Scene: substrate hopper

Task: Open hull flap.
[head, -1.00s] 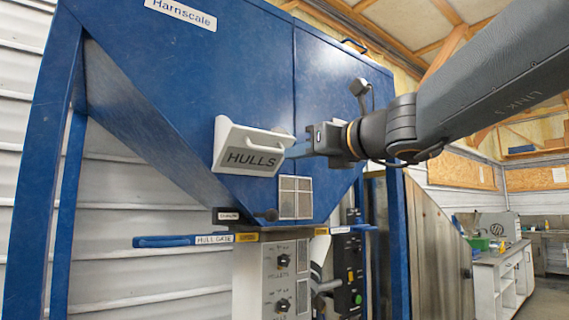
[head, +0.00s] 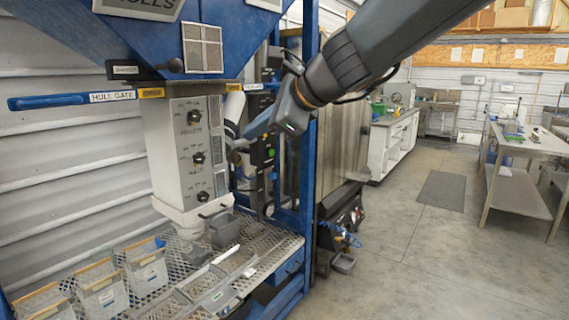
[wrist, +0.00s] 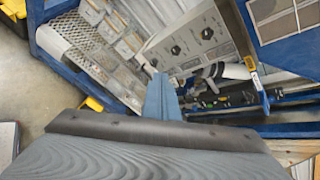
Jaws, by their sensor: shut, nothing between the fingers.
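The lower edge of the HULLS flap (head: 140,8) shows at the top left of the head view, on the blue hopper. Most of the flap is cut off there, so I cannot tell its angle. My gripper (head: 240,142) is shut and empty, below and to the right of the flap, with its blue fingers pointing down and left beside the control box. In the wrist view my fingers (wrist: 161,92) are together with nothing in them. The flap is not recognisable in the wrist view.
A grey control box (head: 188,150) with knobs hangs under the hopper. The blue HULL GATE lever (head: 55,101) sticks out left. Several bins (head: 103,290) stand on a mesh shelf (head: 285,243). A blue frame post (head: 308,170) stands close to my arm. Open floor (head: 430,260) lies to the right.

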